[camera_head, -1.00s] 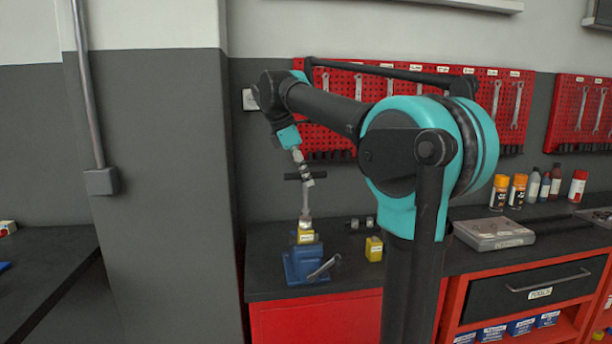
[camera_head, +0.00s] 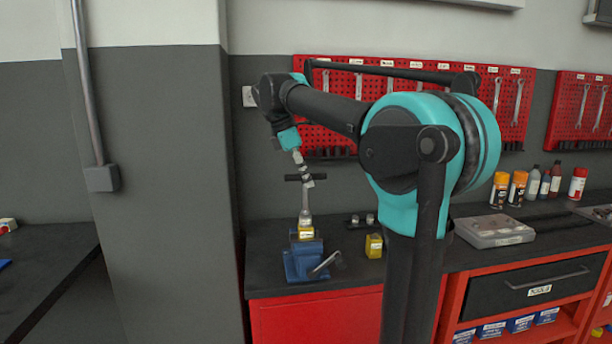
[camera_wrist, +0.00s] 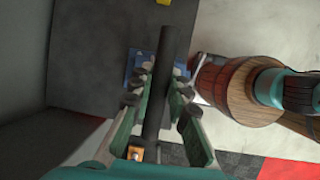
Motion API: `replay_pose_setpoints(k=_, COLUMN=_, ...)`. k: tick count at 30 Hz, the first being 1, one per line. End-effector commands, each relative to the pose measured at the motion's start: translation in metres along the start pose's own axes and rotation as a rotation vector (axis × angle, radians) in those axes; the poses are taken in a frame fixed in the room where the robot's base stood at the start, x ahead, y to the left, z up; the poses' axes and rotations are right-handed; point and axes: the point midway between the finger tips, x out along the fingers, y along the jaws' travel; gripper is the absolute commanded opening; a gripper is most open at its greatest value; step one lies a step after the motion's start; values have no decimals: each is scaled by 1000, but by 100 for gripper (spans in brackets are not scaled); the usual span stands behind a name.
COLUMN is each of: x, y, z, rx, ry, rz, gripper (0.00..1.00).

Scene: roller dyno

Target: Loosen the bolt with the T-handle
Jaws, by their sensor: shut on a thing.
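The T-handle stands upright in the head view, with a dark crossbar (camera_head: 293,178) on top of a silver shaft (camera_head: 305,203). The bolt is not visible; the foot of the T-handle hides that spot. My gripper (camera_head: 305,177) points down and is shut on the T-handle at its crossbar. In the wrist view, the dark bar (camera_wrist: 160,90) runs between the green fingers of my gripper (camera_wrist: 166,105).
A second yellow block (camera_head: 374,246) stands on the bench right of the vise, with small metal parts (camera_head: 361,221) behind it. The vise lever (camera_head: 325,266) sticks out rightward. A grey case (camera_head: 494,231) lies further right. A red tool panel (camera_head: 340,110) hangs behind my arm.

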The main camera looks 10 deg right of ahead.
Motion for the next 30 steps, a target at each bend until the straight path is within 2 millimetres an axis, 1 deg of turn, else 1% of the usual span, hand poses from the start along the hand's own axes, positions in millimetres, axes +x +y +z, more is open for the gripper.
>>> replay_pose_setpoints(k=8, x=4, y=-1, z=-2, rx=-9, ry=1, rz=4, gripper=0)
replay_pose_setpoints(k=15, x=4, y=-1, z=-1, rx=-194, ry=17, rz=82, gripper=0)
replay_pose_setpoints(k=18, x=4, y=0, z=-2, rx=-226, ry=20, rz=95, gripper=0)
replay_pose_setpoints(k=26, x=4, y=0, z=-2, rx=-237, ry=21, rz=100, gripper=0)
replay_pose_setpoints(k=30, x=4, y=-1, z=-2, rx=-345, ry=31, rz=146, gripper=0)
